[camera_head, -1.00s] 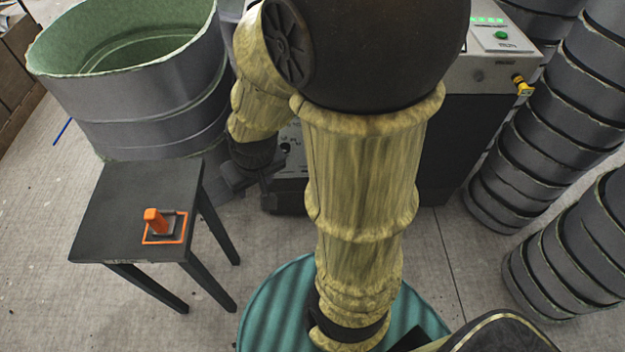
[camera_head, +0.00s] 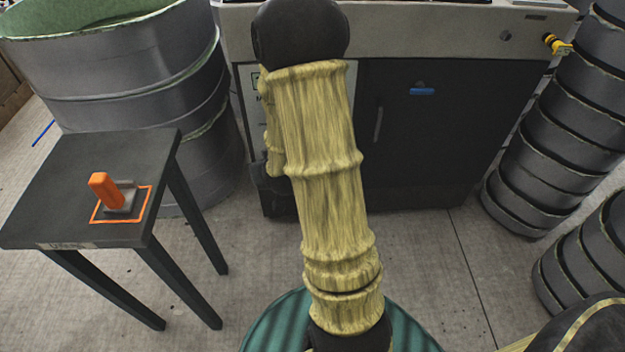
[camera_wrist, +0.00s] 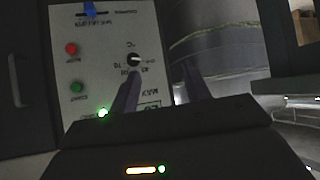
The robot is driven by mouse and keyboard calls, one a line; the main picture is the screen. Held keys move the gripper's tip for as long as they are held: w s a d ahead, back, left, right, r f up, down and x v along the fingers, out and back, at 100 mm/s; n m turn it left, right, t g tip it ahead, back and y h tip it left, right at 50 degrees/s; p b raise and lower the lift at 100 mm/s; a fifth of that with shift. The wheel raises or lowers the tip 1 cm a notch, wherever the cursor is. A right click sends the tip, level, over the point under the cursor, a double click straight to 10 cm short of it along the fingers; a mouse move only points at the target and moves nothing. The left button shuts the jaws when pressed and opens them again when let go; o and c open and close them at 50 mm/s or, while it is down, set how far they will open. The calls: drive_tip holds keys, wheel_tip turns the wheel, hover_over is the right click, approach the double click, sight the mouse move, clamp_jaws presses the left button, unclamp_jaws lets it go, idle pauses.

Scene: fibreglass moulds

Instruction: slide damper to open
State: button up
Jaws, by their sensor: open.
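A blue slider knob (camera_wrist: 90,10) sits at a dark horizontal slot on a pale control panel (camera_wrist: 98,42), at the top of the wrist view. The panel's print appears upside down there. My gripper (camera_wrist: 160,90) shows two purplish fingers, apart, with nothing seen between them. The fingers are below and to the right of the knob in that view, near a black dial (camera_wrist: 134,60). I cannot tell how far they are from the panel. In the head view my arm covers most of the panel, and the knob and fingers are hidden.
A dark cabinet (camera_head: 455,130) with a blue latch (camera_head: 422,91) stands ahead. Red (camera_wrist: 71,48) and green (camera_wrist: 77,88) buttons are on the panel. A grey drum (camera_head: 110,80), a black stool (camera_head: 50,190) with an orange-handled tool (camera_head: 106,190), and stacked grey rings (camera_head: 550,150) flank it.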

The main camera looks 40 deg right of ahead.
drive_tip(key=d+f+m+t+h+b, duration=0.1)
drive_tip(key=d+f+h+b, duration=0.1)
drive_tip(key=d+f+b, duration=0.2)
drive_tip(key=s+d+f+m+t+h+b, duration=0.1)
drive_tip(key=d+f+b, duration=0.4)
drive_tip(key=f+b, duration=0.6)
drive_tip(key=s+d+f+m+t+h+b, duration=0.1)
drive_tip(key=d+f+m+t+h+b, duration=0.1)
drive_tip(key=f+b, duration=0.6)
wheel_tip(320, 180, down, 4)
drive_tip(key=d+t+h, duration=0.1)
drive_tip(key=d+h, duration=0.1)
drive_tip(key=shift+d+r, duration=0.15)
drive_tip(key=shift+d, duration=0.2)
